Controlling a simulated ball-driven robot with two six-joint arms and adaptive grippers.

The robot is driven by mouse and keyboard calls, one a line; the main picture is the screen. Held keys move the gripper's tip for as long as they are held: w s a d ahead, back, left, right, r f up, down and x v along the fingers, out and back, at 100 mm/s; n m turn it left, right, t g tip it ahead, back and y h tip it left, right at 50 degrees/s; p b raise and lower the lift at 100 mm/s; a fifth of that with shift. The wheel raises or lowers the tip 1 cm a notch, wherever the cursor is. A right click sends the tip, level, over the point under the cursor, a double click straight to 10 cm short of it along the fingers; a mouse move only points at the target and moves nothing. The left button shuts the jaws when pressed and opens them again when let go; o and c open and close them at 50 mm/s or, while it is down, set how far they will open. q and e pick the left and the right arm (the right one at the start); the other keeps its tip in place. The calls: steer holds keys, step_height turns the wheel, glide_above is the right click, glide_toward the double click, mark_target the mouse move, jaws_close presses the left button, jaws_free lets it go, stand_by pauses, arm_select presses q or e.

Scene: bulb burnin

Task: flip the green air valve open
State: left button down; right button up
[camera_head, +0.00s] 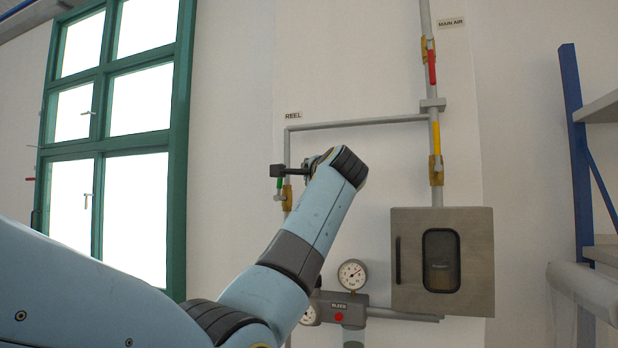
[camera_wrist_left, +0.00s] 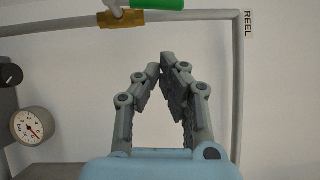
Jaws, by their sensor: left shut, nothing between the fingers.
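The green valve handle (camera_head: 280,183) shows at the drop pipe under the REEL sign, beside its brass valve body (camera_head: 287,197). In the left wrist view the green handle (camera_wrist_left: 157,4) is cut by the top edge and lies along the pipe, next to the brass body (camera_wrist_left: 120,18). My left gripper (camera_wrist_left: 164,60) has its fingertips together and holds nothing. It is apart from the handle in that picture. In the head view my own wrist largely hides the fingers, just right of the valve. My right gripper is in neither view.
A red lever (camera_head: 432,67) and a yellow lever (camera_head: 436,138) sit on the main air pipe at right. A grey cabinet (camera_head: 442,262) stands below them. A pressure gauge (camera_head: 353,274) is near my forearm. A green-framed window (camera_head: 182,130) is at left, blue shelving (camera_head: 577,150) at right.

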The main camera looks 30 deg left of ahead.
arm_select(q)
steer(key=b+v, duration=0.2)
steer(key=v, duration=0.5)
steer(key=shift+s+a+f+b, duration=0.15)
steer(key=shift+s+f+b, duration=0.2)
steer(key=shift+s, duration=0.15)
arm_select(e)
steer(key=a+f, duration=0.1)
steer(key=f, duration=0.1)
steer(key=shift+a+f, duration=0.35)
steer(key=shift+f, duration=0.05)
